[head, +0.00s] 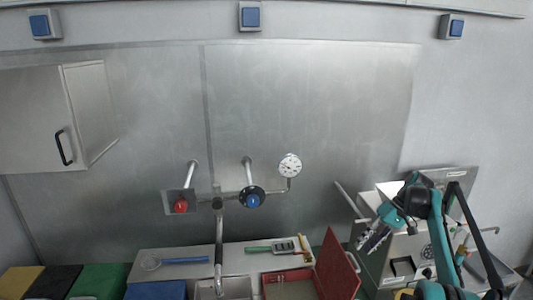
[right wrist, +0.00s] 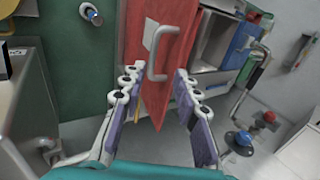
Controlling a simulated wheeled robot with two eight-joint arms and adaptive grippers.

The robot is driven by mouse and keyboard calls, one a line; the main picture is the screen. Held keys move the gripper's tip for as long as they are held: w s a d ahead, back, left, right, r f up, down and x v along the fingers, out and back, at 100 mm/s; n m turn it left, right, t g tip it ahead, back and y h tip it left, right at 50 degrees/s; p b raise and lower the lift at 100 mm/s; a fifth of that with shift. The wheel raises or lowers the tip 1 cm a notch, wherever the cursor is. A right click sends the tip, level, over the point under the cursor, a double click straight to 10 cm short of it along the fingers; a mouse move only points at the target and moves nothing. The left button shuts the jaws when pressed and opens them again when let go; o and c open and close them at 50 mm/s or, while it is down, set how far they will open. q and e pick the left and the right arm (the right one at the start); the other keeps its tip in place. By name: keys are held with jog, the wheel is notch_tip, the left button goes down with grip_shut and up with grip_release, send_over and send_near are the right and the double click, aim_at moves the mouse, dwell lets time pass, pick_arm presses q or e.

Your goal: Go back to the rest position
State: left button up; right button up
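My right arm comes in from the lower right in the head view. My right gripper (head: 374,238) hangs in front of the grey machine at the right, apart from it. In the right wrist view my right gripper (right wrist: 158,112) has its two purple-padded fingers spread apart with nothing between them. Beyond the fingers is a red panel (right wrist: 172,60) with a grey handle, apart from them. My left gripper is not in the head view.
A grey machine (head: 420,243) stands at the right. An open red lid (head: 337,265) rises beside a red box. A sink with a tap (head: 218,250) is at the centre. A gauge (head: 290,165) and red and blue valves are on the wall. A white cabinet (head: 35,120) hangs left.

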jog(key=s+a+f+t+h+b, duration=0.4)
jog(key=s+a+b, duration=0.5)
jog(key=s+a, duration=0.6)
jog(key=s+a+f+t+h+b, duration=0.2)
jog(key=s+f+b, duration=0.4)
jog(key=s+f, duration=0.9)
jog(key=shift+s+a+f+m+t+h, duration=0.3)
jog(key=shift+a+f+t, duration=0.45)
jog(key=shift+a, duration=0.25)
